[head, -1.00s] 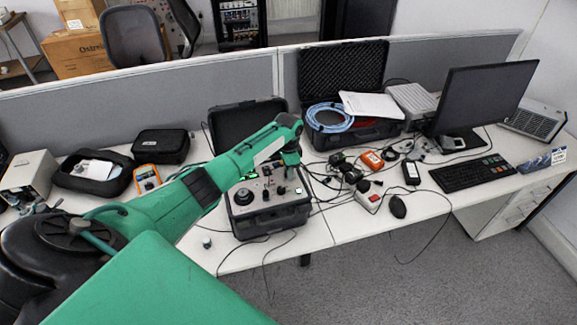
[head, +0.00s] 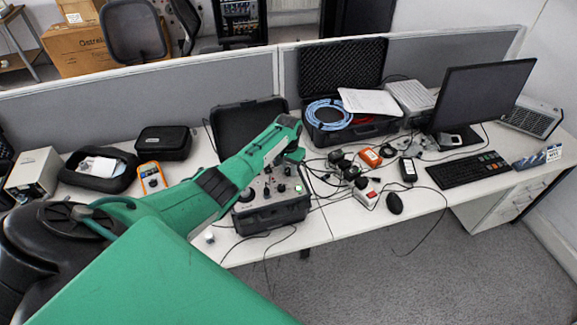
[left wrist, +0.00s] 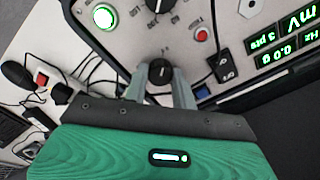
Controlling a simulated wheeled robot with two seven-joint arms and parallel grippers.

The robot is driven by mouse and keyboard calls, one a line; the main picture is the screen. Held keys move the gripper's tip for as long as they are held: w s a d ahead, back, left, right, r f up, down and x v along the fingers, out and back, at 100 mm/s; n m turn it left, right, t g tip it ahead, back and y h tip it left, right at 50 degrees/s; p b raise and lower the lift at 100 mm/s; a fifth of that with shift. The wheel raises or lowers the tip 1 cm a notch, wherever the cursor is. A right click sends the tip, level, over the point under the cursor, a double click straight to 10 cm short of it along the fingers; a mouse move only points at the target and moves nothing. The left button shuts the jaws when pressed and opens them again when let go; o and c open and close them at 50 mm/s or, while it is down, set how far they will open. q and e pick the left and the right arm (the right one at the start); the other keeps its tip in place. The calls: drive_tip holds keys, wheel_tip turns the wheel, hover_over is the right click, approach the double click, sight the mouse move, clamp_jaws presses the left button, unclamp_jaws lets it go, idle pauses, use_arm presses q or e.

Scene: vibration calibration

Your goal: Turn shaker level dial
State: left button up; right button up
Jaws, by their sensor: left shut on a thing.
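The shaker unit (head: 272,215) is a black case with a light control panel, standing open on the desk. In the left wrist view its panel (left wrist: 190,22) shows several knobs, a lit green button (left wrist: 104,16), a red button (left wrist: 202,34), a black rocker switch (left wrist: 223,66) and a green-lit display (left wrist: 285,35). My left gripper (left wrist: 160,72) is over the panel with its two grey fingers on either side of a black dial (left wrist: 160,72), shut on it. The arm hides part of the panel in the head view. My right gripper is not in view.
Cables and small devices (head: 350,170) lie right of the unit. An open case with blue cable (head: 330,115), a monitor (head: 485,95) and a keyboard (head: 470,171) are farther right. An orange meter (head: 151,176) and black pouches stand left. A small white-topped knob (head: 209,237) lies near the front edge.

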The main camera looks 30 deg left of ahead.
sight(288, 169)
use_arm(q)
drive_tip(key=shift+n, duration=0.3)
idle(0.4)
drive_tip(key=o, duration=1)
drive_tip(key=shift+r+b, duration=1.65)
drive_tip(key=shift+r, duration=5.3)
